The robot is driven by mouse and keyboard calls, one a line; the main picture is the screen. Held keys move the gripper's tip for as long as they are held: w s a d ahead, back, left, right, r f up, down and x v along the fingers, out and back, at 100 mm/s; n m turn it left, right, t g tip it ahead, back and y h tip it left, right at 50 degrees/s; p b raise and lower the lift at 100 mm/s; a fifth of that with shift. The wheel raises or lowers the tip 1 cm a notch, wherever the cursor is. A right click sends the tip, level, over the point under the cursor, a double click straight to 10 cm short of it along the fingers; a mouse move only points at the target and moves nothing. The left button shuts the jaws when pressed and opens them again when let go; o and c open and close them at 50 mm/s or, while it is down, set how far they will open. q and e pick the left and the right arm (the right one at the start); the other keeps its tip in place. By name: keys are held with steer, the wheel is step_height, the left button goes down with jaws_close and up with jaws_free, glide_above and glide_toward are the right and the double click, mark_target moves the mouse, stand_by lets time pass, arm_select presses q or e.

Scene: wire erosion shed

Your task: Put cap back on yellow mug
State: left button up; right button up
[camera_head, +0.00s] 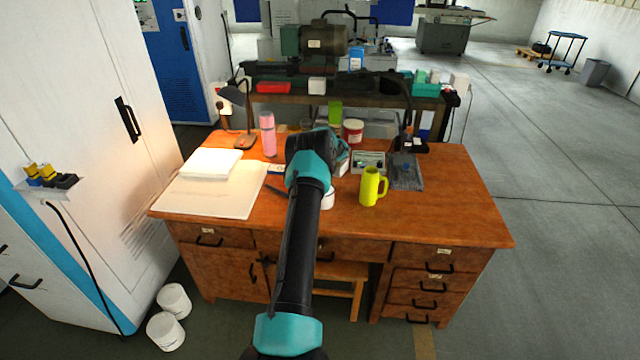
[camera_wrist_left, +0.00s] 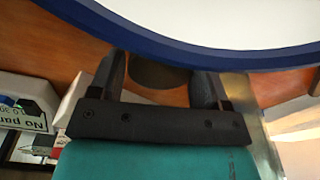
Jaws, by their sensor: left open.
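The yellow mug (camera_head: 370,188) stands upright on the wooden desk, handle to the right; I cannot tell whether its top is open. My left gripper (camera_head: 313,150) is over the desk, left of and behind the mug; its fingertips are hidden in the head view. In the left wrist view the gripper (camera_wrist_left: 160,72) has its fingers apart, with a dark brown rounded shape (camera_wrist_left: 158,74) between or beyond them. I cannot tell if that shape is the cap, and I see no clear cap elsewhere. My right gripper is not in view.
A white cup (camera_head: 328,199) stands partly behind my arm. A white surface with a blue rim (camera_wrist_left: 240,45) fills the wrist view's top. A pink bottle (camera_head: 268,135), red-and-white can (camera_head: 353,131), open case (camera_head: 369,161) and dark tray (camera_head: 406,178) surround the gripper. The desk's right side is clear.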

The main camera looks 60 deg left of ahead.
arm_select(q)
steer(key=c, duration=0.5)
steer(key=shift+c, duration=0.2)
steer(key=shift+r, duration=0.1)
step_height(320, 180, up, 28)
stand_by(0.4)
